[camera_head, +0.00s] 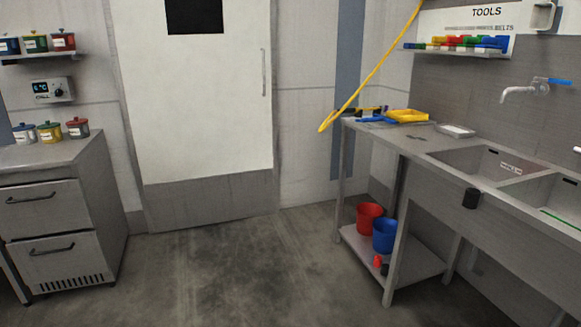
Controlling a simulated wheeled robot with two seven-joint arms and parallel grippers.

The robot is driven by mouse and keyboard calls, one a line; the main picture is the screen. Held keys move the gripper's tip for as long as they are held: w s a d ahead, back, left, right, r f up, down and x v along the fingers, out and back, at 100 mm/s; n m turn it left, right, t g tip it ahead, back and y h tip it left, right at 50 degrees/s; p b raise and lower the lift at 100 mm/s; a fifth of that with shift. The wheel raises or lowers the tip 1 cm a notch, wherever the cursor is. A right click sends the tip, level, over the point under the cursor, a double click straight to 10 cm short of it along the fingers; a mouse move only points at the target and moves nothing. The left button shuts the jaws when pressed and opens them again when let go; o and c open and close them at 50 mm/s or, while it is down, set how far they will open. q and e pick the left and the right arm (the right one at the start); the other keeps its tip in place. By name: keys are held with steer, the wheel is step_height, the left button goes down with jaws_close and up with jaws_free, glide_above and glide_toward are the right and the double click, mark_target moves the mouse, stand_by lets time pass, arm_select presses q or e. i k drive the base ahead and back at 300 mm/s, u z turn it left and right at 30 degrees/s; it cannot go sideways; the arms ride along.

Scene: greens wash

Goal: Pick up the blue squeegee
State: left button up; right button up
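A blue, flat, long-handled item (376,119) lies at the far left end of the steel sink bench (408,139). It looks like the blue squeegee, but it is too small to be sure. A yellow tray (408,116) is just to its right, and dark items lie behind it. Several blue, red, green and yellow tools also sit on the wall shelf (459,54) under the TOOLS sign; their kinds are hard to tell. Neither of my grippers is in view.
Two sinks (484,161) are set in the bench at right. A red bucket (368,217) and a blue bucket (384,236) stand on its lower shelf. A drawer cabinet (60,215) is at left. A yellow hose (375,69) hangs down. The middle floor (240,270) is clear.

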mark_target(372, 120)
steer(key=z, duration=0.25)
steer(key=i, duration=2.85)
steer(key=z, duration=0.35)
